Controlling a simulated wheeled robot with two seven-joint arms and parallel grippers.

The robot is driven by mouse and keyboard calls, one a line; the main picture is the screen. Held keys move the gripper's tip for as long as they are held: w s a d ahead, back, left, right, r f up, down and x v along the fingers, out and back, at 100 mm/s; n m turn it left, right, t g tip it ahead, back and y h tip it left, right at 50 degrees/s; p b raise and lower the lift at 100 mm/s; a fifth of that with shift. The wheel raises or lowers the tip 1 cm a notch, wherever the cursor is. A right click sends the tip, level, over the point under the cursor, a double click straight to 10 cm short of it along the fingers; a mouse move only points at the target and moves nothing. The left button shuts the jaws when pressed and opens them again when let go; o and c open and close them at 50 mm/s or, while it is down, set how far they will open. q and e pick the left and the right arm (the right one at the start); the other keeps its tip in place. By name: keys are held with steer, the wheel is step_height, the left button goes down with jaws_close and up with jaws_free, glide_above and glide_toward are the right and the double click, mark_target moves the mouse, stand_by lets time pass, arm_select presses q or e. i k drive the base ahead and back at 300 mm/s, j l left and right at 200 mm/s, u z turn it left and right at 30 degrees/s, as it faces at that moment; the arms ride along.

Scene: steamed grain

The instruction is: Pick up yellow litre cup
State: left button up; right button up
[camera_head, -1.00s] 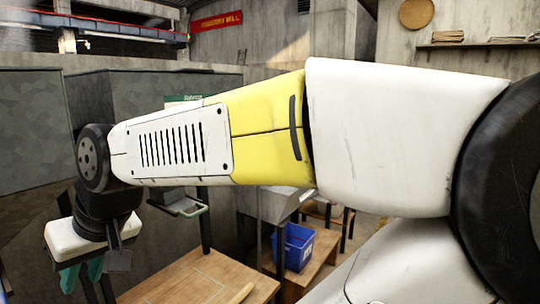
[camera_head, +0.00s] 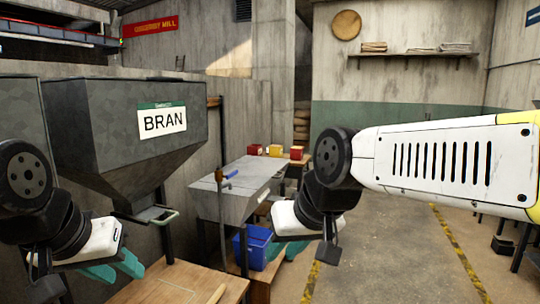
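A small yellow container (camera_head: 275,150), likely the yellow litre cup, stands at the far end of the grey metal-topped bench (camera_head: 222,203), between two red ones. It is too small in view to make out its shape. My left gripper (camera_head: 115,268) is at the lower left, in front of the bran hopper, with its teal fingers spread and nothing seen between them. My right gripper (camera_head: 286,250) is near the middle, on the near side of the bench, with its teal fingers apart and empty. Both grippers are well short of the yellow container.
Red containers (camera_head: 255,149) (camera_head: 296,153) flank the yellow one. The dark hopper labelled BRAN (camera_head: 95,125) hangs at left. A blue bin (camera_head: 256,240) sits beneath the bench. A wooden table (camera_head: 180,284) is in front. Open floor (camera_head: 385,245) lies to the right.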

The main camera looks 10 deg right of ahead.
mark_target(276, 151)
steer(key=z, duration=0.55)
steer(key=u, duration=2.35)
steer(key=z, duration=2.35)
steer(key=i+l+z, duration=0.1)
steer(key=i+z, duration=0.4)
steer(key=i, duration=1.75)
steer(key=i+u, duration=0.1)
steer(key=i, duration=0.9)
